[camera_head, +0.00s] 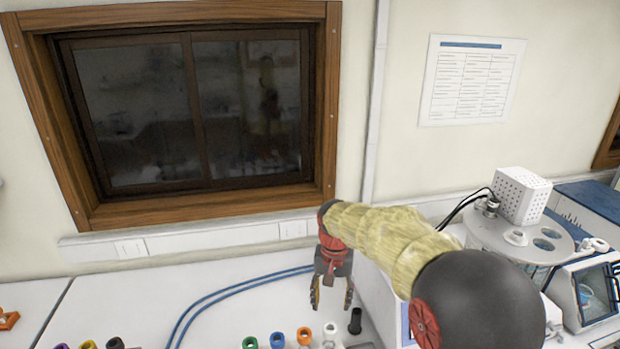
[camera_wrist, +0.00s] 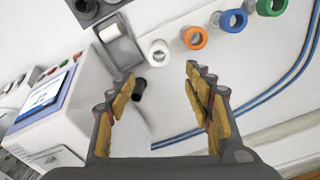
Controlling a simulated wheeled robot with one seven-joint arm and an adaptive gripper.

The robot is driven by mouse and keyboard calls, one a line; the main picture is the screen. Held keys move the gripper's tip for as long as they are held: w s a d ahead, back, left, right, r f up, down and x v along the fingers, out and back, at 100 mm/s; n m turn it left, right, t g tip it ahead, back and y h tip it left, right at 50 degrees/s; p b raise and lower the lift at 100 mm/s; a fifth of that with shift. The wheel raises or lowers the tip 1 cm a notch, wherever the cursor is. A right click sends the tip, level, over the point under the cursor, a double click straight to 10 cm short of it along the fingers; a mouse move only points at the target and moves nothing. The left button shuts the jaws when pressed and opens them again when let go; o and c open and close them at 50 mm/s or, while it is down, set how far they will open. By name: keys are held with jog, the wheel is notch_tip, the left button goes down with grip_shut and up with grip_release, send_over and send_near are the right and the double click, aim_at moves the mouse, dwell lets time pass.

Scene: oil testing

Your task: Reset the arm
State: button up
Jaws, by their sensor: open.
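My gripper (camera_head: 330,296) hangs over the white bench in the head view, fingers pointing down. Its two fingers are apart and nothing is between them. In the wrist view my gripper (camera_wrist: 165,85) shows open, with worn yellow pads. My arm, in a yellowish sleeve, reaches in from the lower right of the head view. Below and around the gripper are small ringed items: a black one (camera_head: 355,321), a white one (camera_head: 329,335), an orange one (camera_head: 303,336), a blue one (camera_head: 277,340) and a green one (camera_head: 249,343). The gripper touches none that I can see.
A blue hose (camera_head: 200,305) runs along the bench. An instrument with a round top (camera_head: 515,240) and a white perforated box (camera_head: 522,195) stands at the right, beside a screened device (camera_head: 592,292). A window (camera_head: 195,110) is in the back wall. The bench's middle left is clear.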

jog(key=s+d+n+t+b, duration=0.1)
jog(key=s+d+b, duration=0.5)
jog(key=s, duration=0.9)
jog(key=s+d+n+t+b, duration=0.1)
jog(key=s+d+t+b, duration=0.3)
jog(key=s, duration=1.1)
jog(key=d+b, duration=0.2)
jog(key=b, duration=0.2)
jog(key=shift+s+f+t, duration=0.2)
jog(key=shift+s+t, duration=0.1)
jog(key=shift+d, duration=0.1)
